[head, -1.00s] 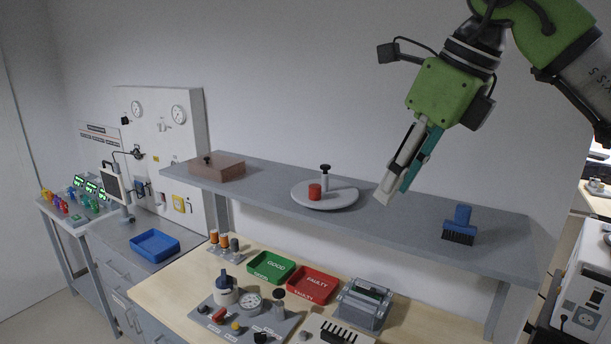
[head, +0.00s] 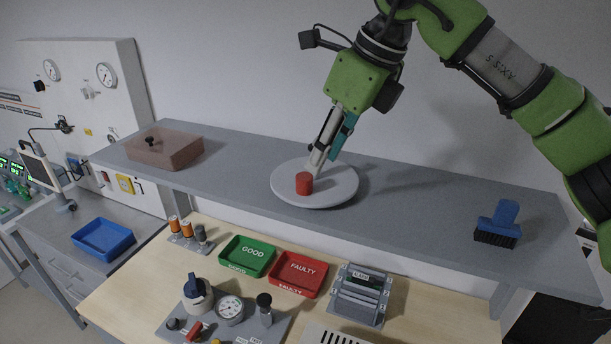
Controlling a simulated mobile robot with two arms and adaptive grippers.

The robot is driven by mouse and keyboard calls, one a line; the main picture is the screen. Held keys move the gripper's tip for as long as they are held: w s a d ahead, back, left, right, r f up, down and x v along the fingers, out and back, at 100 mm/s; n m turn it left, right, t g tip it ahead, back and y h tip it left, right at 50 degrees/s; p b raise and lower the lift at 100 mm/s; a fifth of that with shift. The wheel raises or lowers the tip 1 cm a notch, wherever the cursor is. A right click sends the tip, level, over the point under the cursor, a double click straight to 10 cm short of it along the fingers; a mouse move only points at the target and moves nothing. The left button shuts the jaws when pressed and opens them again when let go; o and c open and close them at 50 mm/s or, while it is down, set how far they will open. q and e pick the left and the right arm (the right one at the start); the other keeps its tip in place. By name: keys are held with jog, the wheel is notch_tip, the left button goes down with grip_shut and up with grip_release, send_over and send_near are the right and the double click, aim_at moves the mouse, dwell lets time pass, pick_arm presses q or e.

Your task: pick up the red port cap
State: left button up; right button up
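A red port cap (head: 304,184), a short upright cylinder, stands on a round pale grey plate (head: 335,197) on the grey shelf. My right gripper (head: 319,160) comes down from above, with its fingertips over the plate just behind the cap. The fingers, one white and one teal, look close together and overlap from this side, so their opening does not show. The cap appears in front of the fingertips, apparently not between them. The small black-topped white post on the plate is now mostly hidden by the fingers. My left gripper is out of view.
On the shelf (head: 420,222) are a brown box (head: 170,150) at left and a blue brush (head: 498,222) at right. Below are a green GOOD tray (head: 231,264), a red FAULTY tray (head: 281,283) and a blue tray (head: 88,250). Bare shelf lies either side of the plate.

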aim_at(306, 176)
jog(key=shift+w+a+f, duration=0.4)
jog(key=shift+w+f, duration=0.4)
jog(key=shift+f, duration=0.05)
jog(key=shift+a+f+p, duration=0.4)
jog(key=shift+a+p, duration=0.15)
jog(key=shift+p, duration=0.35)
jog(key=p+x, duration=0.2)
jog(key=x, duration=0.1)
jog(key=shift+a+f, duration=0.1)
jog(key=shift+f, duration=0.2)
jog(key=shift+w+f, duration=0.15)
jog(key=c, duration=0.5)
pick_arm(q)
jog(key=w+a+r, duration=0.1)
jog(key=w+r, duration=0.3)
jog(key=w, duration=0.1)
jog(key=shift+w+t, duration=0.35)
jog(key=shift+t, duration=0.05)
